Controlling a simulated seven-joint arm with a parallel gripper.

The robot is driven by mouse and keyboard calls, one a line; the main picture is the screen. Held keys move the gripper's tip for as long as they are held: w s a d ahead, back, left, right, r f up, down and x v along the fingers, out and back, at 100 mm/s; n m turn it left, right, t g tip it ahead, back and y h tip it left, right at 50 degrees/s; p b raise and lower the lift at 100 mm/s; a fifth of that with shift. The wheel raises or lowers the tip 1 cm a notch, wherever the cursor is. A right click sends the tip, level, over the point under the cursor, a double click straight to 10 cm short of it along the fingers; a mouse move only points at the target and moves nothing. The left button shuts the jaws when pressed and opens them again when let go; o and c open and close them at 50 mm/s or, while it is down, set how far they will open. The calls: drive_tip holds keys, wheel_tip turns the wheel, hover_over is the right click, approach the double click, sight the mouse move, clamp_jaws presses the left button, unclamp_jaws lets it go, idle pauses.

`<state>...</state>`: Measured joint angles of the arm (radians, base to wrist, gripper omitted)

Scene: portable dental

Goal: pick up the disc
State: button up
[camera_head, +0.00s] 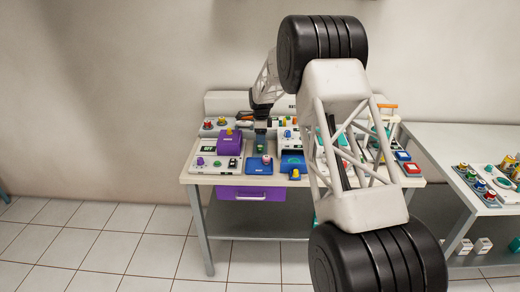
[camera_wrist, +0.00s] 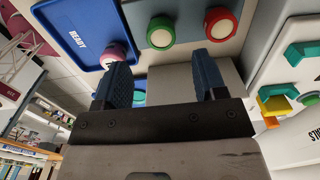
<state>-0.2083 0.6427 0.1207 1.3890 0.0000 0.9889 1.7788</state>
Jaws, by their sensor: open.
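No piece is clearly marked as the disc. A small pink round piece (camera_wrist: 113,52) is at the edge of the blue tray lettered READY (camera_wrist: 80,30) in the wrist view. My left finger partly covers it, and I cannot tell whether they touch. In the head view the pink piece (camera_head: 266,159) is on the blue tray (camera_head: 258,169). My gripper (camera_wrist: 162,58) is open, with nothing seen held between its fingers. In the head view my gripper (camera_head: 261,146) points down just above that tray. A teal round part (camera_wrist: 139,98) shows partly behind the gripper body.
Green (camera_wrist: 161,33) and red (camera_wrist: 221,24) round buttons lie beyond the fingertips. A purple box (camera_head: 229,142) stands left of the gripper and another blue panel (camera_head: 292,169) to its right. My arm hides the table's right part. A side table (camera_head: 465,150) holds more items.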

sight(260, 146)
drive_tip(key=shift+f, duration=0.1)
drive_tip(key=shift+w+a+f, duration=0.1)
drive_tip(key=shift+f, duration=1.2)
drive_tip(key=shift+a+f, duration=0.1)
drive_tip(key=shift+f, duration=1.15)
drive_tip(key=c, duration=1)
